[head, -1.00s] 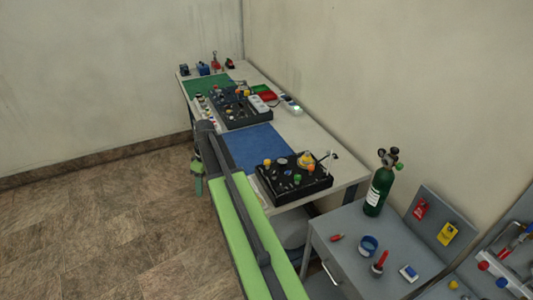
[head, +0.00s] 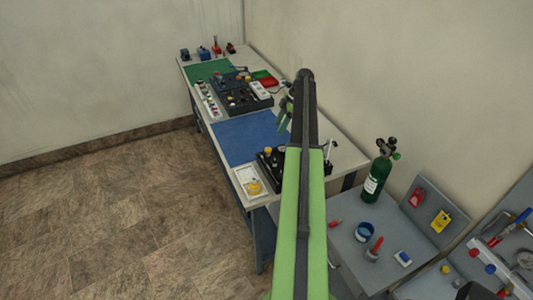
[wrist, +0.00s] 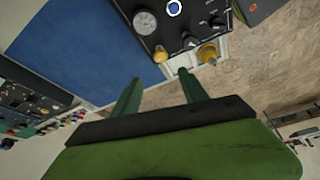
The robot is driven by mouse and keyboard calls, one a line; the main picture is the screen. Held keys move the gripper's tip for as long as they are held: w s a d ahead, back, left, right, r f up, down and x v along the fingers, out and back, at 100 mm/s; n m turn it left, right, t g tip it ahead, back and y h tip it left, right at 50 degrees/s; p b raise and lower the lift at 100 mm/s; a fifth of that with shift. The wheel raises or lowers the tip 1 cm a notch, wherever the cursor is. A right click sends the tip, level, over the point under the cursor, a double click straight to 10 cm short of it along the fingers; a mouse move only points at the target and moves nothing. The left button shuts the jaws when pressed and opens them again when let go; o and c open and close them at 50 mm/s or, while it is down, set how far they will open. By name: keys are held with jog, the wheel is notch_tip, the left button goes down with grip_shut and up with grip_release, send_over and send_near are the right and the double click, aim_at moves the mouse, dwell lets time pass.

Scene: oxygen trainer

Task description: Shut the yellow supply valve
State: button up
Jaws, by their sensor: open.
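The black oxygen panel (head: 268,165) sits on the near end of the long bench, partly hidden behind my arm. A yellow knob (head: 268,150) stands at its left edge; it also shows in the wrist view (wrist: 160,54). A second yellow part (head: 254,187) is on a white plate beside the panel; the wrist view shows it too (wrist: 208,53). I cannot tell which is the supply valve or how far either is turned. My gripper (wrist: 158,80) is open and empty, apart from both. It is partly hidden behind my arm in the head view (head: 283,120).
A blue mat (head: 248,137) lies clear behind the panel. A second black panel (head: 245,95) stands farther back. A green cylinder (head: 377,172) stands on the grey side table (head: 345,245) at right, with a blue cup (head: 365,231) and small tools.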

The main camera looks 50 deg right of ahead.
aim_at(268, 148)
jog(key=b+x, duration=1.1)
jog(key=x, duration=0.2)
jog(key=shift+f, duration=0.3)
jog(key=shift+a+r, duration=0.1)
